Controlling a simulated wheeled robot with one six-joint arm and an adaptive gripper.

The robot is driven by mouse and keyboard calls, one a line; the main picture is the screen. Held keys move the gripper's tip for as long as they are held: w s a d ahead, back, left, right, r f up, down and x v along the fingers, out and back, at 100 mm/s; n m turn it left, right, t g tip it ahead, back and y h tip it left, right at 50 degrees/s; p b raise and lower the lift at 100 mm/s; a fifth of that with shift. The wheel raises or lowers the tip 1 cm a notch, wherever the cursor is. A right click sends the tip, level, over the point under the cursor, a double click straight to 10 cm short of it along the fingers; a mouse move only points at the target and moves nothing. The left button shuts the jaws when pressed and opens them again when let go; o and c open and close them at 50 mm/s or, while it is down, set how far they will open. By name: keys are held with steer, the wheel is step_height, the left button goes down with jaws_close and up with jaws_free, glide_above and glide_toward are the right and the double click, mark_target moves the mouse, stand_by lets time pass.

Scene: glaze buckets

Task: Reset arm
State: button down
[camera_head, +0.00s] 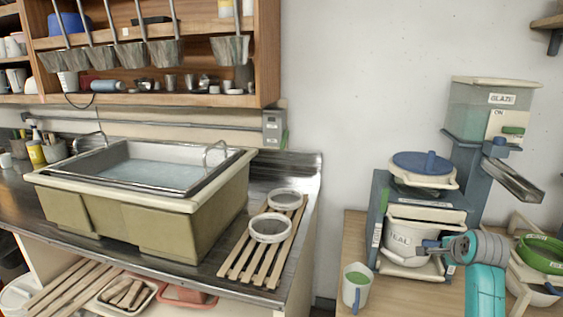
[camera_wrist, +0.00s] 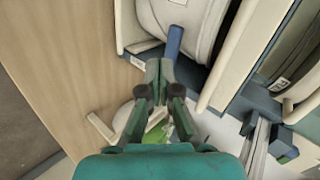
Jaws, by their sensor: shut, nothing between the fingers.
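My gripper (camera_head: 428,247) is at the lower right of the head view, in front of the white bucket labelled TEAL (camera_head: 400,238). In the wrist view my gripper (camera_wrist: 159,66) points toward a blue handle (camera_wrist: 174,42) in front of a white rounded vessel. The fingertips are together with nothing between them. Whether they touch the handle or the bucket I cannot tell. My teal arm comes in from the bottom right of the head view.
The glaze dispenser (camera_head: 494,108) stands behind the bucket stand. A water-filled sink (camera_head: 150,175) and slatted rack (camera_head: 262,245) are at left. Open wall lies above the bench.

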steer(key=s+a+f+n+t, duration=0.1)
steer(key=s+a+f+n, duration=0.1)
steer(key=s+a+f, duration=0.5)
steer(key=s+a+f+n, duration=0.2)
steer(key=s+a+f, duration=0.15)
steer(key=f, duration=0.45)
steer(key=s+a+f+n+t, duration=0.1)
steer(key=s+a+f+n, duration=0.1)
steer(key=s+a+f, duration=0.35)
steer(key=s+a+f+n, duration=0.3)
steer(key=s+f, duration=0.3)
steer(key=s, duration=0.5)
steer(key=s+a+r+n+t+y, duration=0.1)
steer(key=s+a+n, duration=0.15)
steer(key=s, duration=0.75)
steer(key=s+a+r+n+t, duration=0.15)
steer(key=s+a, duration=0.25)
steer(key=s, duration=0.5)
steer(key=s+a+r+n, duration=0.1)
steer(key=s+r+n, duration=0.2)
steer(key=s+r, duration=0.2)
steer(key=s+a+r+n+y, duration=0.1)
steer(key=s+r+n, duration=0.2)
steer(key=s+r, duration=0.3)
steer(key=s, duration=0.4)
steer(key=shift+a, duration=0.35)
steer(key=shift+t, duration=0.35)
